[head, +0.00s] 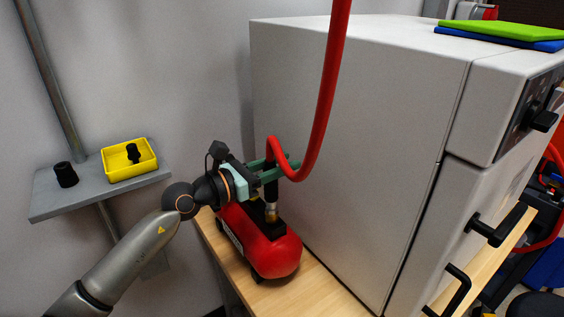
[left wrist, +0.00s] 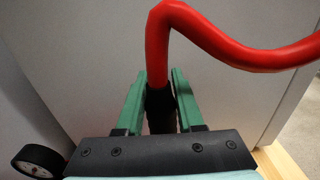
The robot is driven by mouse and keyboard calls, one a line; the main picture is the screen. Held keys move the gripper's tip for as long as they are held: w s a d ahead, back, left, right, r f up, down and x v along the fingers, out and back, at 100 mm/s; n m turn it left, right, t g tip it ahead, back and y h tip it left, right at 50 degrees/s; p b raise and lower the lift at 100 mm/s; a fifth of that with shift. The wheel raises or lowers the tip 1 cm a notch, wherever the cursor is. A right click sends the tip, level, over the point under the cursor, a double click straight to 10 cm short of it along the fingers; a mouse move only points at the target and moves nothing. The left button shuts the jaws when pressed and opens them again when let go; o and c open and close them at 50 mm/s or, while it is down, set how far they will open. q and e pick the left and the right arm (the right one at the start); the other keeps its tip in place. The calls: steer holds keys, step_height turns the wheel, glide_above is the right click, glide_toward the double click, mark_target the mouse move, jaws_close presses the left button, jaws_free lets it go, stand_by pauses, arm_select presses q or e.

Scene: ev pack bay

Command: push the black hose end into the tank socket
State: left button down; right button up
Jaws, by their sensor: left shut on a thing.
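My left gripper (head: 280,163) is shut on the black hose end (head: 270,188), at the end of a red hose (head: 325,90). In the left wrist view the hose end (left wrist: 160,108) sits between the two green fingers, with the red hose rising from its top. In the head view the hose end points down, roughly upright, over the metal tank socket (head: 271,213) on the red tank (head: 265,248). They look lined up and very close; I cannot tell whether they touch or how deep the end sits. The socket is hidden in the left wrist view. My right gripper is not in view.
The tank stands on a wooden bench (head: 312,287), close beside a large grey cabinet (head: 355,130). A grey shelf (head: 95,196) at left holds a black cylinder (head: 65,174) and a yellow bin (head: 117,172) with a black part inside. A gauge (left wrist: 38,162) shows in the left wrist view.

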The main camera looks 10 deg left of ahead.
mark_target(264, 170)
arm_select(q)
jaws_free()
stand_by(0.6)
steer(key=shift+v, duration=2.9)
steer(key=shift+b+v, duration=1.35)
steer(key=shift+v, duration=1.3)
steer(key=shift+r, duration=0.1)
steer(key=shift+c, duration=0.2)
steer(key=c, duration=0.6)
